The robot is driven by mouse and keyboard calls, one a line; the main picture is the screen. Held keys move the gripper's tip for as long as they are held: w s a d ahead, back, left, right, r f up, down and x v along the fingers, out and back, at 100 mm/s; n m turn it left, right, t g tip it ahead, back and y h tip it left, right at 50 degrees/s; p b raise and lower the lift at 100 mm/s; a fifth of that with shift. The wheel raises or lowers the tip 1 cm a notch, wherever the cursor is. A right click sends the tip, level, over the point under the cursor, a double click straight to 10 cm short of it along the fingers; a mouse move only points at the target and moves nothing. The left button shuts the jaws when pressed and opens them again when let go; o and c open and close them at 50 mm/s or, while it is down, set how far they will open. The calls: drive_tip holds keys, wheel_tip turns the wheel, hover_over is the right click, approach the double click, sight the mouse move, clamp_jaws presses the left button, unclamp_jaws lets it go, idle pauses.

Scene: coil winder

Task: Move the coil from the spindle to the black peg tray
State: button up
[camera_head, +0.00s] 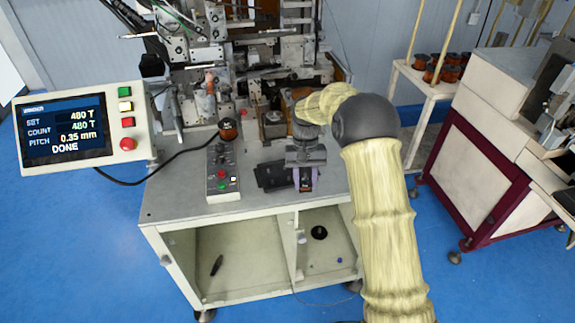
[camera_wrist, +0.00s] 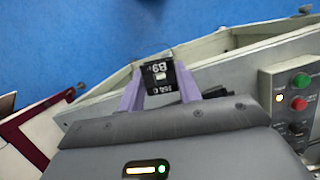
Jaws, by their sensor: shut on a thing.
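My gripper (camera_head: 305,184) is above the front right of the grey machine table, its purple fingers shut on the coil (camera_head: 306,183). In the wrist view the coil's black end face (camera_wrist: 159,76) with white lettering sits between the two fingers (camera_wrist: 158,92). The black peg tray (camera_head: 270,176) appears as a dark, flat piece on the table just left of my gripper; the gripper and arm partly cover that area. Whether the coil touches the tray or table is unclear. The spindle is not clearly distinguishable among the winder's parts (camera_head: 205,85).
A control box with buttons (camera_head: 223,172) stands left of the tray, with a dark copper reel (camera_head: 228,130) behind it. A display panel (camera_head: 82,125) reading DONE is at the left. The table's front left (camera_head: 175,205) is bare. A white rack (camera_head: 425,82) holds several reels at the right.

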drive_tip(key=s+d+f, duration=0.2)
drive_tip(key=d+f, duration=0.4)
drive_tip(key=f, duration=0.1)
drive_tip(key=s+d+f+m, duration=0.1)
drive_tip(key=s+d+f, duration=0.2)
drive_tip(key=d+f, duration=0.3)
drive_tip(key=shift+d+f, duration=0.4)
drive_tip(key=shift+d, duration=0.3)
